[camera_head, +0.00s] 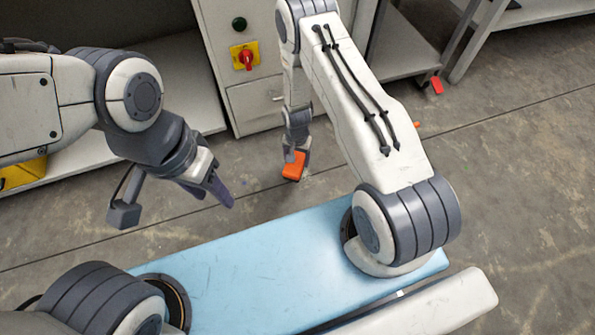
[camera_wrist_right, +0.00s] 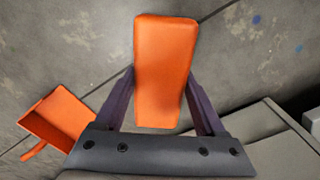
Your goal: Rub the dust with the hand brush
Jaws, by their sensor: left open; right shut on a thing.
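An orange block-like hand brush (camera_head: 293,166) is between the fingers of my right gripper (camera_head: 297,154), low over the concrete floor. In the right wrist view the brush (camera_wrist_right: 165,70) sits between both fingers, its broad orange back toward the camera; its bristles are hidden. My left gripper (camera_head: 211,190) is open and empty, in the air to the left of the brush. I cannot clearly make out a dust patch; the floor is mottled and stained all over.
An orange dustpan (camera_wrist_right: 61,118) lies on the floor at the left of the right wrist view. A grey cabinet (camera_head: 250,70) with a red knob stands just behind the brush. A small red object (camera_head: 437,85) is by a table leg. Floor left of the brush is open.

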